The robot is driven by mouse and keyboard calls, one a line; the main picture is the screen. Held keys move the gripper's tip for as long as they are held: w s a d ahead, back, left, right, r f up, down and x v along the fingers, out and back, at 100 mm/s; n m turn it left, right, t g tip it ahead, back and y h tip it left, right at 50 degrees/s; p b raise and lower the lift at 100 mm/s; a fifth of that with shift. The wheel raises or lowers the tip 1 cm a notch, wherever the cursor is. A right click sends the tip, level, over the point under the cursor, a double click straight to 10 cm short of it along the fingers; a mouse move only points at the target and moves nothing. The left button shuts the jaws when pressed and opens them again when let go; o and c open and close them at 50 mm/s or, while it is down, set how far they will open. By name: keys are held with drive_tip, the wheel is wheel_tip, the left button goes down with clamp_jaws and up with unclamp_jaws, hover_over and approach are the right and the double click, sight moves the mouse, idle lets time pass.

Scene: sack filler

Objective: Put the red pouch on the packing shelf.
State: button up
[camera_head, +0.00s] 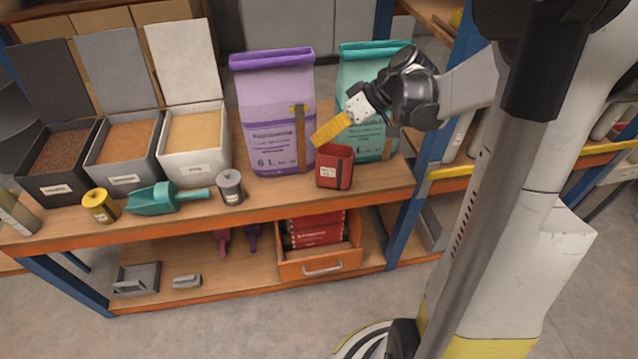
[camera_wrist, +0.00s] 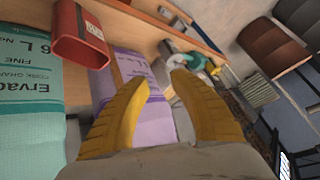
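The red pouch (camera_head: 328,179), open at the top with a pale label and a dark strip, stands upright on the wooden bench in front of the teal sack. It also shows at the upper left of the wrist view (camera_wrist: 78,38). My gripper (camera_head: 318,138) is above the pouch, toward its left upper edge. In the wrist view its yellow fingers (camera_wrist: 164,84) are apart with nothing between them, and the pouch lies outside them to the left. I cannot tell which surface is the packing shelf.
A purple sack (camera_head: 272,140) and a teal sack (camera_head: 366,75) stand behind the pouch. Open bins (camera_head: 195,165), a teal scoop (camera_head: 155,200) and small canisters (camera_head: 230,190) fill the left. An open drawer (camera_head: 320,268) with red packs sits below. Blue-posted racking (camera_head: 405,220) stands right.

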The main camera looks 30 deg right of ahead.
drive_tip(key=s+a+r+m+t+h, duration=0.1)
drive_tip(key=s+a+r+m+h, duration=0.1)
drive_tip(key=s+a, duration=0.3)
drive_tip(key=s+a+r+m+t+h, duration=0.1)
drive_tip(key=s+a+r+m+h, duration=0.1)
drive_tip(key=s, duration=1)
drive_tip(key=a+m+h, duration=0.1)
drive_tip(key=a+h, duration=0.1)
drive_tip(key=a, duration=0.1)
drive_tip(key=shift+a+r, duration=0.3)
drive_tip(key=shift+r, duration=0.05)
drive_tip(key=shift+s, duration=0.1)
